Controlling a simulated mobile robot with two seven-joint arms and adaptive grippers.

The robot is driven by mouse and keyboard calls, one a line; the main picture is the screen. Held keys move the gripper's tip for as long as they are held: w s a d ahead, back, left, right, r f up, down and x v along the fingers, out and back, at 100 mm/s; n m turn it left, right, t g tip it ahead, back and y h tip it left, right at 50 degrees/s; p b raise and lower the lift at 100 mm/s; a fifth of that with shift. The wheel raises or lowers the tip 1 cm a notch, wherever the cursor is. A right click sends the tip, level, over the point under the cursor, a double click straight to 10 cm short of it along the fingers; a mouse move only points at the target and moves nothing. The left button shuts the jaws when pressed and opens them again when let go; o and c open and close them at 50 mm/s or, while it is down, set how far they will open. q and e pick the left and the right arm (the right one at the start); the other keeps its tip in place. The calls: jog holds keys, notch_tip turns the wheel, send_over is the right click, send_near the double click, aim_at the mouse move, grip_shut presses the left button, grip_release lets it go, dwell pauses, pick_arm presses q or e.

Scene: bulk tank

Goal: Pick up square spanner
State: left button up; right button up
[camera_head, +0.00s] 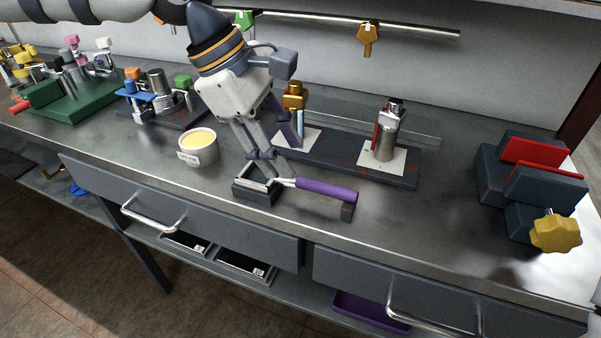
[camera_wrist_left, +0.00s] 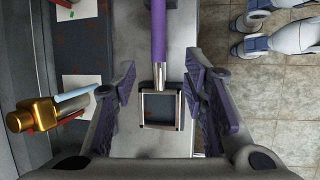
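The square spanner lies with its purple handle (camera_head: 325,190) along the bench and its open square metal head by the left fingertips. In the left wrist view its square head (camera_wrist_left: 160,110) is centred, with the purple handle (camera_wrist_left: 158,35) running up. My left gripper (camera_head: 262,172) points down at the head. In the left wrist view its fingers (camera_wrist_left: 160,88) are spread on both sides of the head, with gaps showing; it is open and empty. My right gripper (camera_wrist_left: 236,35) shows at the upper right of the left wrist view, its fingers apart, over the floor.
A cream-filled cup (camera_head: 198,148) stands left of the left gripper. Behind is a dark plate (camera_head: 340,163) with a metal cylinder (camera_head: 387,135) and gold fitting (camera_head: 294,97). A dark vise-like block with a yellow knob (camera_head: 555,233) stands right. Bench surface is clear between spanner and vise.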

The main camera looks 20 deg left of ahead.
aim_at(310, 181)
pick_arm(q)
jog(key=x, duration=0.3)
jog(key=d+x, duration=0.1)
jog(key=x, duration=0.3)
jog(key=shift+r, duration=0.15)
jog(key=shift+w, duration=0.1)
grip_shut()
